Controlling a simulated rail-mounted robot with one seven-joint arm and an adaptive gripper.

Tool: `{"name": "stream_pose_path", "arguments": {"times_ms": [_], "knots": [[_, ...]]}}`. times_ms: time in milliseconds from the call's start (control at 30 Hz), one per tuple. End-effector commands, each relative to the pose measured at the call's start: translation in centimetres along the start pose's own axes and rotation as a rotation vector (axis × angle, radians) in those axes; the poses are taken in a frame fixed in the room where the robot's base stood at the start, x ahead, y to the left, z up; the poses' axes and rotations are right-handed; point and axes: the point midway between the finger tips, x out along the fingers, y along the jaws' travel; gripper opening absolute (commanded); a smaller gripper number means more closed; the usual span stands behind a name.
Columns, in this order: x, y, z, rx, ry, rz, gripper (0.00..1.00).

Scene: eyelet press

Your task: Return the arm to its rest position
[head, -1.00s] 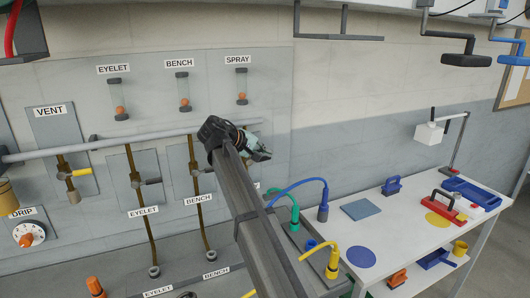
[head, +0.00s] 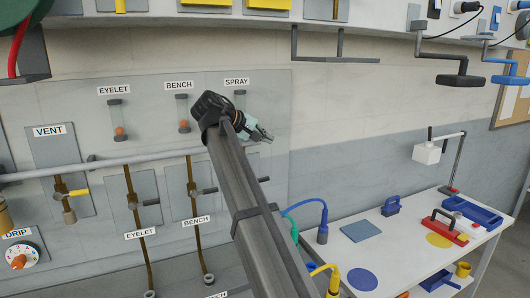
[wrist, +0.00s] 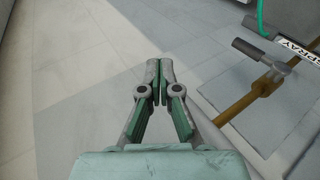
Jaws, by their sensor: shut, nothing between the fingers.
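My gripper (head: 262,136) is at the end of my raised arm, in front of the grey wall panel (head: 75,100) near the SPRAY label. In the wrist view my gripper (wrist: 158,82) has its two fingertips together, with nothing between them. It hangs free in the air and touches nothing that I can see. In the head view my arm hides part of the panel, including most of the sight tube under SPRAY.
A valve handle (wrist: 258,52) by a SPRAY label lies right of the fingers in the wrist view. A pipe (head: 110,165) crosses the panel. A white table (head: 405,240) with several tools stands right. Brackets (head: 335,55) hang above. The plain wall (head: 380,120) right of my gripper is clear.

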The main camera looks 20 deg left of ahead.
Motion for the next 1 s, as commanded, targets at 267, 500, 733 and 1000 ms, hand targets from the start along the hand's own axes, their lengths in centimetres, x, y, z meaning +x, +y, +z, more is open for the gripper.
{"name": "stream_pose_path", "arguments": {"times_ms": [267,500,733,1000], "knots": [[-0.4,0.5,0.1,0.0,-0.001,0.0,0.0],[0.1,0.4,0.2,0.002,-0.002,-0.002,0.0],[7.7,-0.6,2.4,0.049,-0.024,-0.041,0.0],[23.5,-2.9,9.0,0.191,-0.065,-0.139,0.0]]}}
